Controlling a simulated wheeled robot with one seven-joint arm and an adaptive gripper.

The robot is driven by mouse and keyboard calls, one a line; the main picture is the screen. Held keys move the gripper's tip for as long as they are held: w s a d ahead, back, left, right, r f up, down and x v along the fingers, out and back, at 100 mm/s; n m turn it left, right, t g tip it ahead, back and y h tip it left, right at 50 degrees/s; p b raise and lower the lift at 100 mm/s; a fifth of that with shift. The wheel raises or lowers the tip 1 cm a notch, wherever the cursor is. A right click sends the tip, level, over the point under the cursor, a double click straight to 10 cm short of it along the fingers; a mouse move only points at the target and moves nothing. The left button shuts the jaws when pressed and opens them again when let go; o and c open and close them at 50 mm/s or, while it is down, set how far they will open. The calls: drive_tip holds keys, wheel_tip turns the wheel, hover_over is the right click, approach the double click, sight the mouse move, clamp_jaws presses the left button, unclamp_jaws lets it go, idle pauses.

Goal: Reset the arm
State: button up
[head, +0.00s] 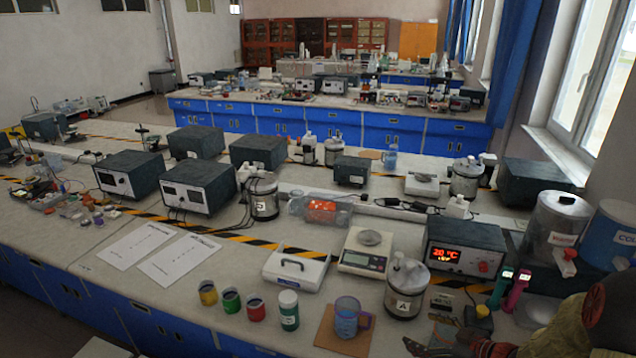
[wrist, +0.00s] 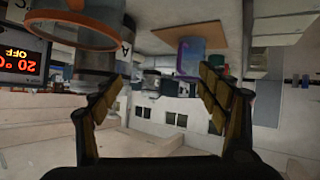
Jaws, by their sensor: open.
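My arm reaches in from the lower right corner of the head view. My gripper (wrist: 161,76) shows in the wrist view with its two fingers spread wide apart and nothing between them. In the head view the gripper end is dark and cut off by the bottom edge, near the steel vessel marked A (head: 405,288). The wrist view is upside down. It shows a blue mug (wrist: 190,58) on a brown board (wrist: 205,22) beyond the fingers, apart from them.
The blue mug (head: 347,317) stands on its board (head: 325,340) at the bench front. A heater box (head: 465,255) with a red display, a scale (head: 366,254), pink and green tubes (head: 516,290), and several paint jars (head: 288,309) crowd the bench. White sheets (head: 178,260) lie left.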

drive_tip(key=w+d+r+m+t+h, duration=0.1)
drive_tip(key=d+r+m+h, duration=0.2)
drive_tip(key=r, duration=0.4)
drive_tip(key=w+d+r+h, duration=0.2)
drive_tip(key=r+h, duration=0.3)
drive_tip(key=r, duration=0.3)
drive_tip(key=s+r+m+h, duration=0.2)
drive_tip(key=s+r+m, duration=0.1)
drive_tip(key=s+r, duration=0.2)
drive_tip(key=s+a+m+g+y, duration=0.1)
drive_tip(key=s+a, duration=0.4)
drive_tip(key=s, duration=0.3)
drive_tip(key=s+a+r+m+g, duration=0.1)
drive_tip(key=s+a+g, duration=0.1)
drive_tip(key=s+a, duration=0.3)
drive_tip(key=s+a+r+m+g+y, duration=0.1)
drive_tip(key=s+a, duration=0.4)
drive_tip(key=s, duration=0.6)
drive_tip(key=shift+s+r+g+y, duration=0.15)
drive_tip(key=shift+s+g+y, duration=0.15)
drive_tip(key=shift+g, duration=0.4)
